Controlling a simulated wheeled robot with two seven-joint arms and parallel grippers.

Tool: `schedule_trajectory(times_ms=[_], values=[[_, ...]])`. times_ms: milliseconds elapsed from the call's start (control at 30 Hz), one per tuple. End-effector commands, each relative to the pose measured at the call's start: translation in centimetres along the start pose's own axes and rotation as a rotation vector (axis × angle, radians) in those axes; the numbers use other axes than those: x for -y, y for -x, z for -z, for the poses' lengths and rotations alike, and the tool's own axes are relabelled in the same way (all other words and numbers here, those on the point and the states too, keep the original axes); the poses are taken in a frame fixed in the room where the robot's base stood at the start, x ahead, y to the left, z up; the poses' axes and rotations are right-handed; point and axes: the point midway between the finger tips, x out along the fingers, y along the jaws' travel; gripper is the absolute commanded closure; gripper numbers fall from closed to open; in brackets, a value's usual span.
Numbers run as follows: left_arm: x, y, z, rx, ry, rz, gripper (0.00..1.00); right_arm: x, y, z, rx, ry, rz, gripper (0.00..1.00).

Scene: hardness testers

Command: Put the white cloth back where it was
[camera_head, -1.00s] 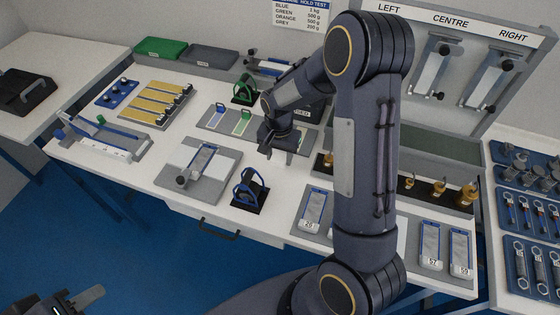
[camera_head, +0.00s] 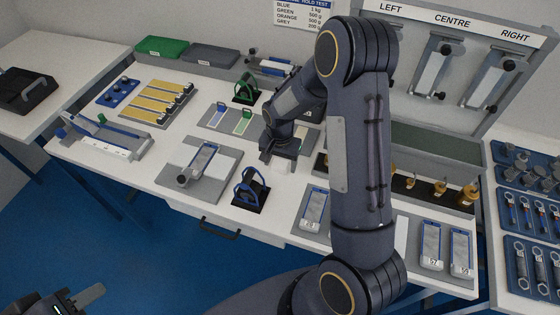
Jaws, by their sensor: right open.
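I cannot clearly make out the white cloth. A small pale patch (camera_head: 283,164) shows at the fingers of my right gripper, and I cannot tell whether it is cloth or tabletop. Another bright white patch (camera_head: 402,234) shows just right of my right arm, partly hidden by it. My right gripper (camera_head: 279,157) points down, open, low over the middle of the white table (camera_head: 160,178). My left gripper (camera_head: 80,302) is at the bottom left corner, away from the table and mostly cut off; its jaw state does not show clearly.
A grey plate device (camera_head: 215,182) and a blue-handled stand (camera_head: 250,190) are left of my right gripper. A green-handled stand (camera_head: 246,90) is behind it. Labelled blocks (camera_head: 313,210) lie in front. Brass weights (camera_head: 440,188) stand right of my arm. A wall rack (camera_head: 440,75) rises behind.

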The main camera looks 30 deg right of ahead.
Motion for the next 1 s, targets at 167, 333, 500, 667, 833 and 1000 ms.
schedule_trajectory(times_ms=[167, 333, 500, 667, 833, 1000], values=[[-0.1, 0.3, 0.1, 0.000, 0.000, 0.000, 0.64, 0.0, 0.7, 0.0, -0.001, 0.000, 0.001, 0.34], [0.0, 0.0, 0.0, 0.000, 0.000, 0.000, 0.64, 0.1, 3.5, 0.1, -0.004, -0.001, 0.005, 0.34], [0.1, -0.1, -0.1, 0.000, 0.000, 0.000, 0.64, 0.1, 7.3, 0.1, -0.005, 0.000, 0.006, 0.34], [0.1, -0.2, -0.1, 0.000, 0.000, 0.000, 0.64, 0.1, 10.3, 0.1, -0.004, 0.000, 0.004, 0.34], [0.1, -0.2, -0.1, 0.000, 0.000, 0.000, 0.64, 0.0, 12.0, 0.0, -0.001, 0.000, 0.002, 0.34], [0.1, -0.2, -0.1, 0.000, 0.000, 0.000, 0.64, -1.0, 14.1, -1.1, 0.009, 0.036, 0.054, 0.34]])
